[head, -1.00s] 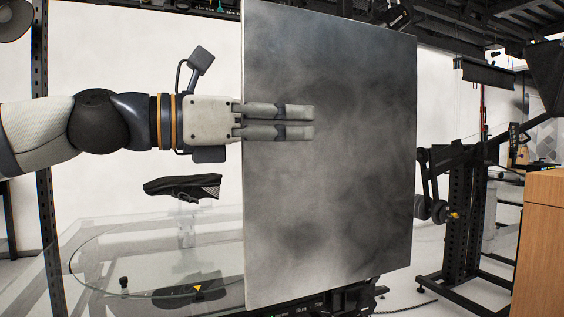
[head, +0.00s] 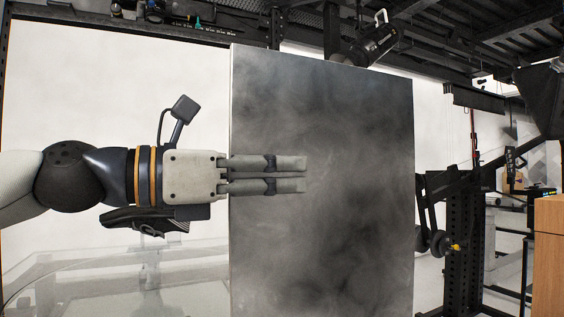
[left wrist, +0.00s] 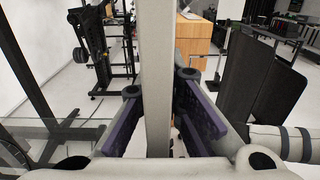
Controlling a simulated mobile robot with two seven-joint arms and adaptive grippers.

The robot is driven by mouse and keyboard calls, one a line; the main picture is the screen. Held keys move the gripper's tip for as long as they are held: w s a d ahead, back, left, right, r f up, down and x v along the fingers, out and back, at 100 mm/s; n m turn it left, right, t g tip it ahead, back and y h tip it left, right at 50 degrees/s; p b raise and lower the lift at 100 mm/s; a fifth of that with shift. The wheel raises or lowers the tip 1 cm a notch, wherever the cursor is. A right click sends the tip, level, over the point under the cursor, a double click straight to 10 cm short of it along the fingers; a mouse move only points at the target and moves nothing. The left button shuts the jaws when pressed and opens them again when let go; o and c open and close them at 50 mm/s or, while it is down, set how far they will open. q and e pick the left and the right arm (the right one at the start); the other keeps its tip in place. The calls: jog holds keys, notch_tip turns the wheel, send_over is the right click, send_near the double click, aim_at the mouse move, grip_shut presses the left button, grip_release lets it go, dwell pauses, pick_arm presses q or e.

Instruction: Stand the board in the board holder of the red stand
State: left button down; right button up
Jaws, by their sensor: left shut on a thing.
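The board (head: 335,230) is a large flat panel with a smoky grey, cloudy face. It is held upright in the middle of the head view, its lower edge cut off by the frame. My left gripper (head: 300,174) comes in from the left and is shut on the board's left edge, one pair of fingers lying across the face. In the left wrist view the board (left wrist: 157,70) shows edge-on between the two finger pads (left wrist: 162,122). I cannot make out the red stand or its board holder in either view. My right gripper is not in view.
A black post rig (head: 465,230) and a wooden cabinet (head: 549,255) stand at right. A lamp (head: 372,42) hangs behind the board's top edge.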

aim_at(282, 212)
pick_arm(q)
notch_tip(282, 212, down, 3)
jog(key=shift+r, duration=0.15)
jog(key=shift+f, duration=0.95)
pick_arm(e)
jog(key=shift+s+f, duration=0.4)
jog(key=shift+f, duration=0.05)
pick_arm(q)
jog(key=c, duration=1.7)
grip_release()
jog(key=shift+o, duration=0.2)
